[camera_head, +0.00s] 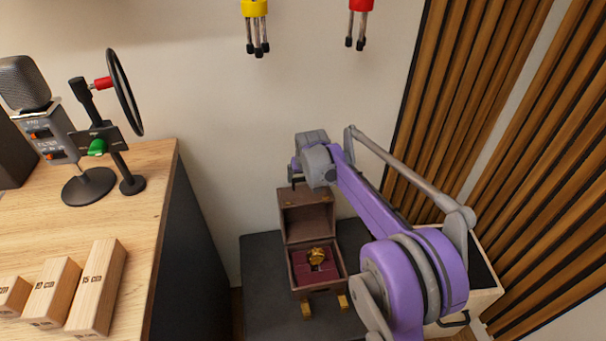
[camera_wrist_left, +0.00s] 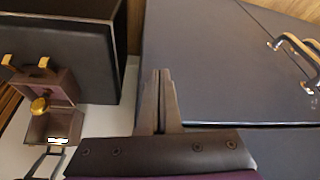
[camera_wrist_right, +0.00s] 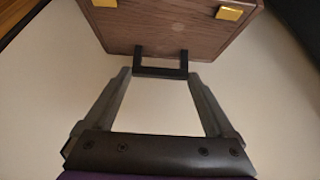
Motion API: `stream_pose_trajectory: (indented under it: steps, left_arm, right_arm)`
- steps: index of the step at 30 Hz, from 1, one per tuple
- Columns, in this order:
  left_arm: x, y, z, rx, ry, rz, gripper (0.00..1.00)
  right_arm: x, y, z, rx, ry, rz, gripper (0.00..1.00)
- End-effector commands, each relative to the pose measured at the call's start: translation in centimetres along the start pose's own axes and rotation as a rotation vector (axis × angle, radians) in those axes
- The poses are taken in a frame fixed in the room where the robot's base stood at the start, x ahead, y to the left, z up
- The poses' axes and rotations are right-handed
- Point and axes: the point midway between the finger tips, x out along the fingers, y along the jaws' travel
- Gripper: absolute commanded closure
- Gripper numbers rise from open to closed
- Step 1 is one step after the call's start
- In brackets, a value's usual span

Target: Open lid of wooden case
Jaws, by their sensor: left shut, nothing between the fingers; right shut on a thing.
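The wooden case (camera_head: 317,291) sits on a dark top, and its lid (camera_head: 308,214) stands raised at the back. A gold object (camera_head: 317,257) lies on the dark red lining inside. My right gripper (camera_head: 297,180) is at the lid's upper edge. In the right wrist view, the black handle (camera_wrist_right: 161,72) at the edge of the brown lid (camera_wrist_right: 165,25) lies between the fingertips of my right gripper (camera_wrist_right: 157,78). My left gripper (camera_wrist_left: 160,75) is shut and empty, away from the case, which shows at the left of the left wrist view (camera_wrist_left: 62,122).
A wooden desk (camera_head: 140,215) with a microphone (camera_head: 25,85), a dark stand (camera_head: 132,185) and wooden blocks (camera_head: 98,285) is to the left. Slatted panels (camera_head: 455,90) are at the right. A dark cabinet surface (camera_wrist_left: 215,70) lies beyond my left gripper.

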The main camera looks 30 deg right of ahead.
Motion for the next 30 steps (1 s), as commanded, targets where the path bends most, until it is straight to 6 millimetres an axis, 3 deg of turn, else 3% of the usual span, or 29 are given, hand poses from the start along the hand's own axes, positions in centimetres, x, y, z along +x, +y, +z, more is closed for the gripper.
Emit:
stream_pose_trajectory:
  steps: [6,18,19,20,30]
  left_arm:
    - [-1.1,0.0,-0.3,0.0,0.004,0.0,1.0]
    - [-1.2,0.0,-0.3,0.0,0.004,0.0,1.0]
    - [-1.2,0.0,-0.3,0.0,0.004,0.0,1.0]
    - [-1.2,0.0,-0.3,0.0,0.004,0.0,1.0]
    - [-1.4,0.0,-0.4,0.0,0.005,0.0,1.0]
  right_arm:
    - [-2.2,0.0,1.4,-0.001,0.107,0.0,1.0]
    - [-2.4,0.0,1.8,0.0,0.131,-0.001,1.0]
    - [-2.4,0.0,1.8,0.0,0.131,-0.001,0.05]
    - [-2.4,0.0,1.8,0.0,0.131,-0.001,0.0]
    - [-3.1,0.0,1.8,0.0,0.131,-0.001,0.0]
